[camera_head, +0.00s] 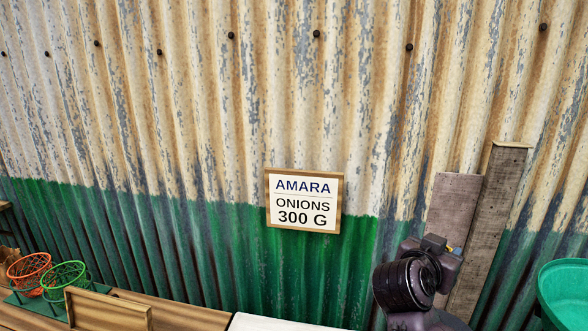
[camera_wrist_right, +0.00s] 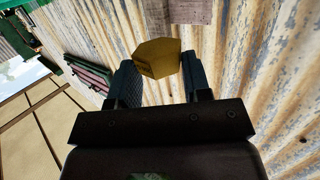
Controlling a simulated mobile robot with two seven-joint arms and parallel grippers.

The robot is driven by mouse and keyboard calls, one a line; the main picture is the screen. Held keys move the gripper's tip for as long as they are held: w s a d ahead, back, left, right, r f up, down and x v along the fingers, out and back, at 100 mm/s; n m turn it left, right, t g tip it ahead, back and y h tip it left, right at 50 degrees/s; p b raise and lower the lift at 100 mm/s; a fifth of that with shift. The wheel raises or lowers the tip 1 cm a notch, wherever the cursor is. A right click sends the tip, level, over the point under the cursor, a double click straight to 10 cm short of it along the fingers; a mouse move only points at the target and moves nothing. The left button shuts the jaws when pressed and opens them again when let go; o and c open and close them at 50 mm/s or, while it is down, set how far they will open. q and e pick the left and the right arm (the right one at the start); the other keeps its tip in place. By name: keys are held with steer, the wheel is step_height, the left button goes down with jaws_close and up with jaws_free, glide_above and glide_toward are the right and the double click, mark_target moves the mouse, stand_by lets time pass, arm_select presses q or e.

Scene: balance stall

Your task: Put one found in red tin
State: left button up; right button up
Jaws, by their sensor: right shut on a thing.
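In the right wrist view, my right gripper (camera_wrist_right: 160,78) is shut on a dull brass-yellow block (camera_wrist_right: 158,54) with angled sides. The block sits between the two dark fingers, and its far part stands out beyond them. In the head view, part of my right arm (camera_head: 405,284) shows at the lower right; the fingers and the block cannot be made out there. No red tin can be made out in either view. My left gripper is not in view.
A sign (camera_head: 304,201) on the corrugated wall (camera_head: 200,120) reads "AMARA ONIONS 300 G". An orange-red basket (camera_head: 29,272) and a green basket (camera_head: 64,279) stand at the lower left, near a wooden frame (camera_head: 108,312). A green bowl (camera_head: 566,290) is at the right edge, beyond wooden planks (camera_head: 487,228).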

steer(key=a+f+n+t+y, duration=0.2)
steer(key=a+n+t+y, duration=0.3)
steer(key=a+n+y, duration=0.3)
steer(key=s+f+n+y, duration=0.1)
steer(key=s+f+y, duration=0.3)
steer(key=f, duration=0.6)
steer(key=shift+s+f+n, duration=0.2)
steer(key=shift+s+n, duration=0.2)
steer(key=shift+s, duration=0.1)
steer(key=shift+a, duration=0.1)
steer(key=s+a+r+n+g+y, duration=0.1)
steer(key=a+r+n+g+y, duration=0.2)
steer(key=a+r+n+y, duration=0.5)
steer(key=shift+s+a+r+y, duration=0.4)
steer(key=shift+a+r+y, duration=1)
steer(key=shift+a, duration=1.7)
steer(key=shift+r, duration=0.25)
